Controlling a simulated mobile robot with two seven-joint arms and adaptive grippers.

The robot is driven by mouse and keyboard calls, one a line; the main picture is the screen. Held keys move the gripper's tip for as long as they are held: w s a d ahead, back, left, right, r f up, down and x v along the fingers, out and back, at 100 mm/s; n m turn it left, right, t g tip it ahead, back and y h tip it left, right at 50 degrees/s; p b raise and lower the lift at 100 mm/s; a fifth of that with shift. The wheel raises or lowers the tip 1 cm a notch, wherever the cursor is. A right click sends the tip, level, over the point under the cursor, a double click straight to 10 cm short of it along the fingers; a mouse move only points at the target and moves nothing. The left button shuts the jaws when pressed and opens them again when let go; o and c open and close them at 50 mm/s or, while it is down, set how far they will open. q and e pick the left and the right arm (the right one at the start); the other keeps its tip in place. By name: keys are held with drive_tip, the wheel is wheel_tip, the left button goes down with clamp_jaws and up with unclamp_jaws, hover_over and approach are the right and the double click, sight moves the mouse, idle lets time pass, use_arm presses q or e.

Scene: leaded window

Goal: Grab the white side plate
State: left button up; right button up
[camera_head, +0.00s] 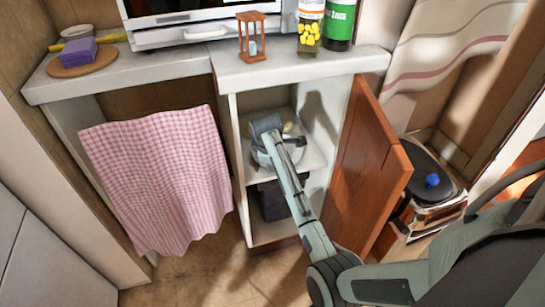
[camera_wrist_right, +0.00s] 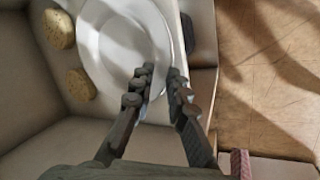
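The white side plate (camera_wrist_right: 118,42) lies on the cabinet's upper shelf. In the head view the plate (camera_head: 261,158) is mostly hidden by my right gripper and arm. My right gripper (camera_wrist_right: 161,72) reaches over the plate's edge in the wrist view. Its two fingers are apart, with the left finger over the plate and the right finger beside its rim. I cannot tell whether either finger touches the plate. In the head view the right gripper (camera_head: 268,128) is inside the open cabinet. My left gripper is not in view.
Two round tan pieces (camera_wrist_right: 58,29) (camera_wrist_right: 80,85) lie on the shelf beside the plate. A dark box (camera_head: 272,200) stands on the lower shelf. The open wooden door (camera_head: 365,165) stands right of my arm. A pink checked cloth (camera_head: 160,175) hangs at left.

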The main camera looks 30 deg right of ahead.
drive_tip(key=shift+w+d+f, duration=0.2)
drive_tip(key=shift+w+f, duration=0.05)
drive_tip(key=shift+f, duration=0.45)
drive_tip(key=shift+c, duration=0.2)
clamp_jaws()
drive_tip(key=shift+s, duration=0.1)
